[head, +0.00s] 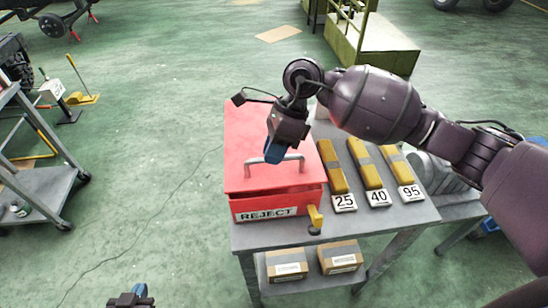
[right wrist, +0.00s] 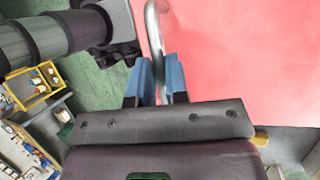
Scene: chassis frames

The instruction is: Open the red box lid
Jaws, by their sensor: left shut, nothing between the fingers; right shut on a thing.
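The red box (head: 305,203) stands at the left end of the grey table, with a "REJECT" label on its front. Its flat red lid (head: 245,135) covers the top; I cannot tell whether there is a slight gap under its front edge. A grey bar handle (head: 292,161) is on the lid near the front. My right gripper (head: 274,153) is over the lid, shut on the handle. In the right wrist view the blue fingers (right wrist: 160,80) close around the handle (right wrist: 153,25). My left gripper (head: 132,298) is shut and empty at the bottom edge, away from the box.
A yellow piece (head: 314,214) sticks out at the box's front right corner. Yellow packages (head: 333,168) with tags 25, 40 and 95 lie right of the box. Cartons (head: 287,265) sit on the shelf below. A grey cart (head: 40,185) stands left; floor between is clear.

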